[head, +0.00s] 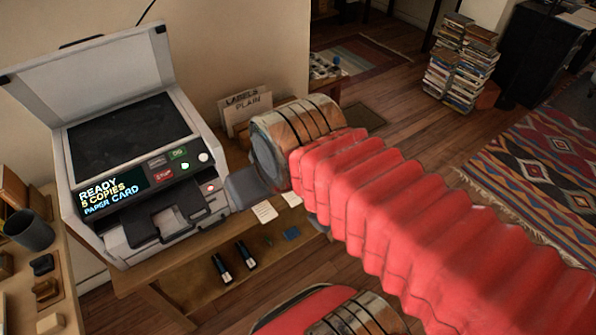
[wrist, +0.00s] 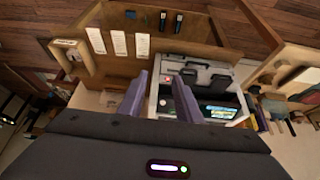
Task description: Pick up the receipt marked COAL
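Three white paper slips lie side by side on the wooden table in the wrist view: a left slip (wrist: 96,40), a middle slip (wrist: 119,43) and a right slip (wrist: 142,44). Their print is too small to read, so I cannot tell which is marked COAL. In the head view two slips show, one nearer (head: 264,211) and one farther (head: 291,199); my arm may hide the third. My gripper (wrist: 160,80) has its two purple fingers apart with nothing between them. In the head view my gripper (head: 246,187) is partly hidden by my arm, beside the copier.
A holder marked LABELS and PLAIN (head: 246,108) stands behind.

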